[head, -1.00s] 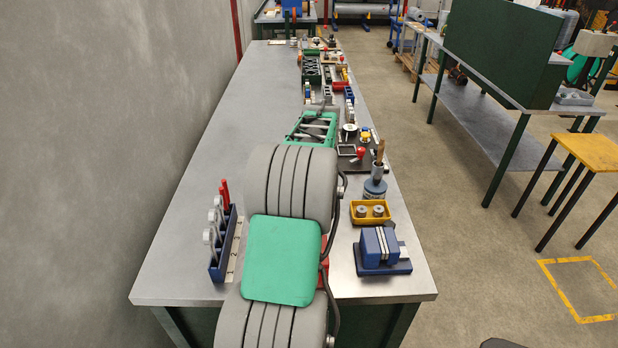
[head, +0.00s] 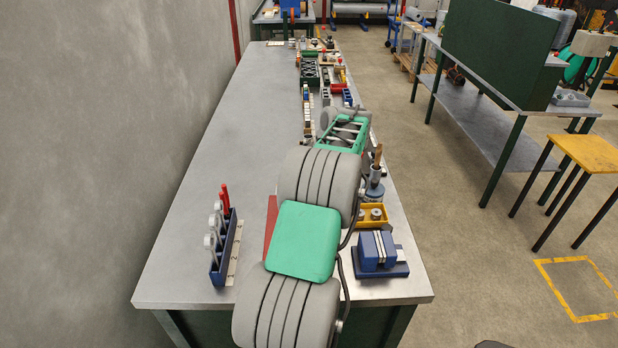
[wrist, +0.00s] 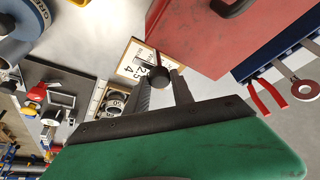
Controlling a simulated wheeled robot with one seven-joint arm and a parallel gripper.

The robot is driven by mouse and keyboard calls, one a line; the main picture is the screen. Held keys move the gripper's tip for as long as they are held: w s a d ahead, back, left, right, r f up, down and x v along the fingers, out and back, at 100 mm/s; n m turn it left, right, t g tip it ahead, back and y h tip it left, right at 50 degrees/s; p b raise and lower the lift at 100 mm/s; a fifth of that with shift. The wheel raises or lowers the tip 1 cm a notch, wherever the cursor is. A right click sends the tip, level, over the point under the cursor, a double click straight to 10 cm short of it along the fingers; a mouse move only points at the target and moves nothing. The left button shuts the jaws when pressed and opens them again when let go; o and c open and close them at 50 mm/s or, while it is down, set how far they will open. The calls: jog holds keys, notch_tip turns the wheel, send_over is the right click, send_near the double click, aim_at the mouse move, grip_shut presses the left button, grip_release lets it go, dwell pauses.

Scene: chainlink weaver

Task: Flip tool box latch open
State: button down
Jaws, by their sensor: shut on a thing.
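The red tool box (wrist: 205,38) fills the upper right of the wrist view, with a dark handle (wrist: 236,8) on it. In the head view only a red strip of the box (head: 271,222) shows left of my arm, which covers the rest. My gripper (wrist: 160,82) is beside the box's left edge in the wrist view. Its fingers are shut on a dark round-ended piece (wrist: 157,71). I cannot tell whether this piece is the latch or whether it is joined to the box. My gripper is hidden behind my arm in the head view.
A blue rack (head: 219,258) with red-handled pliers and ring-ended tools stands left of my arm. A blue vise (head: 378,252), a yellow tray (head: 372,215) and a tool cup (head: 375,178) stand on the right. The left of the grey bench (head: 205,150) is clear.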

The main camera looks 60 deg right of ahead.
jog(key=shift+s+f, duration=0.1)
dwell(0.3)
jog(key=c, duration=1.3)
grip_release()
jog(key=shift+s, duration=0.1)
jog(key=shift+o, duration=0.9)
jog(key=d+v, duration=0.1)
jog(key=v, duration=0.6)
jog(key=shift+a+r, duration=0.45)
jog(key=shift+a, duration=0.1)
